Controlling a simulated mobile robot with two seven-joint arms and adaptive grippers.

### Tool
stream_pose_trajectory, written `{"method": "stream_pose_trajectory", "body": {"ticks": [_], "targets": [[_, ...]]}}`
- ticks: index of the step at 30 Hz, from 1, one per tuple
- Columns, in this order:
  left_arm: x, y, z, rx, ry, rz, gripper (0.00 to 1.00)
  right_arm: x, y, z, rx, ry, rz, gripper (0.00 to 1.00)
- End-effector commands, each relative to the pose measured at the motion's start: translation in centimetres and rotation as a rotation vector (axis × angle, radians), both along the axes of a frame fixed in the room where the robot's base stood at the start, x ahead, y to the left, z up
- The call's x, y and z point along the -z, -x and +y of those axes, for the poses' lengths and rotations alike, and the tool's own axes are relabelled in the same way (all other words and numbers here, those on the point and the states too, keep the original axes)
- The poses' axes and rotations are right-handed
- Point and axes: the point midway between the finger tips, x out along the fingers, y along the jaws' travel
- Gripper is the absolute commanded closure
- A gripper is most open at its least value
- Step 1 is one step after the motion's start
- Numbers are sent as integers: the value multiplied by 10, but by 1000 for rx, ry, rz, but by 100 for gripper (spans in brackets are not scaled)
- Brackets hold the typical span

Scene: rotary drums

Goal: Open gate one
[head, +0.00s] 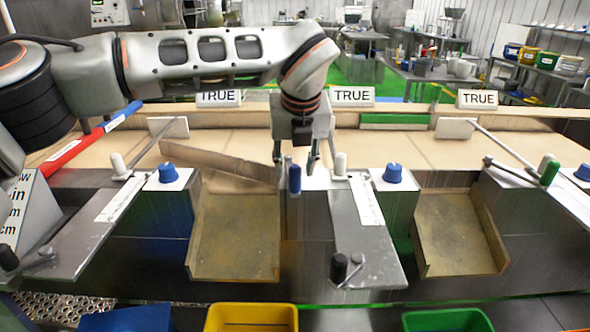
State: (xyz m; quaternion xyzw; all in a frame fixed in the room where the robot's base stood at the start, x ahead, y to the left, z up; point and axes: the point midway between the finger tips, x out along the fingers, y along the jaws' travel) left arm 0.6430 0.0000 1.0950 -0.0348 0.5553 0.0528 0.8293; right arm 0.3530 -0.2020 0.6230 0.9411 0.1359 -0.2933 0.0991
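My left gripper (296,158) reaches in from the left and points down over the conveyor edge. Its two fingers are apart, and nothing shows held between them. An upright blue handle (294,180) stands just below and in front of the fingers; whether they touch it I cannot tell. A wooden gate board (218,160) slants across the belt, its right end close to the blue handle. An upright green handle (549,171) is at the right, by a grey arm. No gate in view is clearly labelled one. My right gripper is not in view.
Blue knobs (168,173) and (393,173) sit on white panels. Wooden chutes (234,238) and (459,234) slope toward a yellow bin (251,318) and a green bin (447,321). White TRUE signs (352,96) line the back. White posts (340,164) stand near the gripper.

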Motion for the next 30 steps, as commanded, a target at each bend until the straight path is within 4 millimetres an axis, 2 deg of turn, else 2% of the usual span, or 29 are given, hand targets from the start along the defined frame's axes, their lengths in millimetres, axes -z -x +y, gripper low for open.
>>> {"method": "stream_pose_trajectory", "body": {"ticks": [6, 15, 17, 19, 20, 30], "targets": [[17, -7, 0, 0, 1, 0, 65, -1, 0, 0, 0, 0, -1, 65], [19, -8, 0, 1, 0, -1, 65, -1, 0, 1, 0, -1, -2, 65], [19, -8, 0, 1, 0, -1, 78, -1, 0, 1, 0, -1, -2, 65], [19, -8, 1, 0, 1, -1, 96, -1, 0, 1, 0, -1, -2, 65], [19, -8, 0, 1, 0, -1, 100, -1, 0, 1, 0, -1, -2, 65], [19, -8, 6, 28, 1, -2, 100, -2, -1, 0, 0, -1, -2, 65]]}}
